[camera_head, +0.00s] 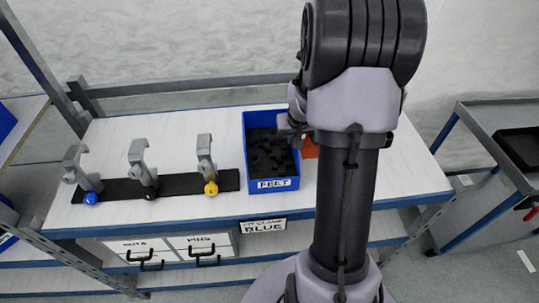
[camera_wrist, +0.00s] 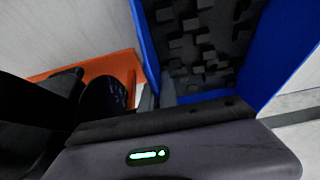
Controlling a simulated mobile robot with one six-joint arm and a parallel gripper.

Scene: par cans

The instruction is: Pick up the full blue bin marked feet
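The blue bin (camera_head: 287,184) stands on the white bench top, with a white label reading FEET on its front. It is filled with dark blocky feet (camera_head: 268,155). My gripper (camera_head: 291,131) is at the bin's right wall, near the rim, partly hidden by my arm. In the wrist view the blue bin's wall (camera_wrist: 147,45) runs down toward my gripper (camera_wrist: 135,98), with a dark finger on its outer side. The other finger is hard to make out, and I cannot tell whether the fingers press on the wall.
An orange bin (camera_head: 309,148) is just right of the blue bin, mostly hidden by my arm. Left on the bench, a black strip (camera_head: 170,188) carries several grey clamps with coloured knobs. Drawers (camera_head: 165,248) sit below. A grey cart (camera_head: 490,150) stands at the right.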

